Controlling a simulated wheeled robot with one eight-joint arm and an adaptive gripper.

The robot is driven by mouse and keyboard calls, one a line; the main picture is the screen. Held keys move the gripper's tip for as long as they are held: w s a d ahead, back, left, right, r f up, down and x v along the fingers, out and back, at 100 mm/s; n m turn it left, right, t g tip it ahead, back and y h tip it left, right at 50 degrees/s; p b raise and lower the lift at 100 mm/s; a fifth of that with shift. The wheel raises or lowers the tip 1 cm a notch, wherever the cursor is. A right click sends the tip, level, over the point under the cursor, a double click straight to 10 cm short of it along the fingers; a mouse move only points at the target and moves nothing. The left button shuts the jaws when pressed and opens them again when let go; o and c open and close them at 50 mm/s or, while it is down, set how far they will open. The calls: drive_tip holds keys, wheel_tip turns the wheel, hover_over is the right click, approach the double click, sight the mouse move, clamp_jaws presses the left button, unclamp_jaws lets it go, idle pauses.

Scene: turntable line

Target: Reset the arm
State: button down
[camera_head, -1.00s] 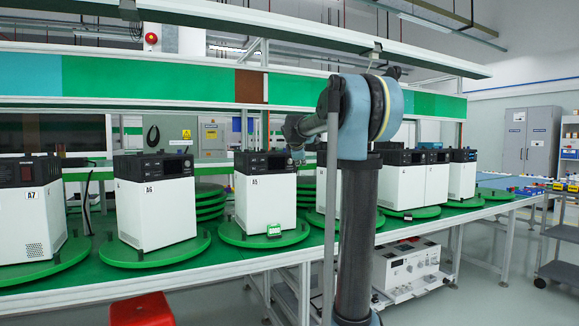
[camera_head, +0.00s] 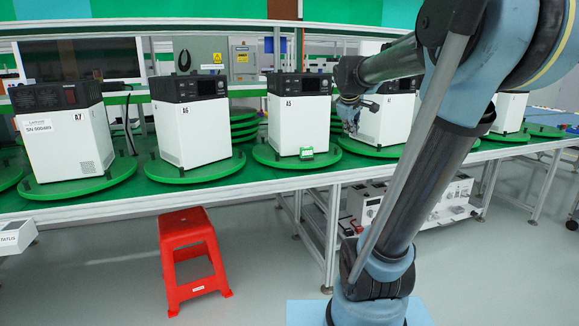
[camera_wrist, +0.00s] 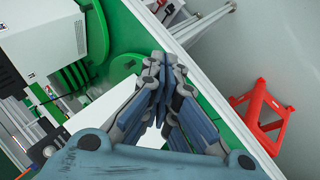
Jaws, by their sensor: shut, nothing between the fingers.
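My gripper (camera_wrist: 168,62) shows in the wrist view with its fingertips together and nothing between them. In the head view my gripper (camera_head: 351,124) is small and hangs in front of a white unit (camera_head: 386,118) with a black top, partly covering it. I cannot tell whether it touches the unit. My arm (camera_head: 420,160) rises from the lower middle, bends at the upper right and reaches back left toward the bench.
White units A7 (camera_head: 66,144), A6 (camera_head: 192,130) and A5 (camera_head: 298,123) stand on green turntables along the bench.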

drive_tip(key=s+a+f+m+g+y, duration=0.1)
drive_tip(key=s+f+m, duration=0.3)
drive_tip(key=s+f, duration=0.8)
drive_tip(key=s+a+f+m+g+y, duration=0.1)
drive_tip(key=s+f+m+g, duration=0.3)
drive_tip(key=s+f, duration=0.9)
drive_tip(key=s+a, duration=0.1)
drive_tip(key=s, duration=0.4)
drive_tip(key=shift+s+a+f+y, duration=0.2)
drive_tip(key=shift+s+a+y, duration=0.05)
drive_tip(key=shift+s+y, duration=0.05)
drive_tip(key=shift+w+f, duration=0.2)
drive_tip(key=shift+w, duration=0.25)
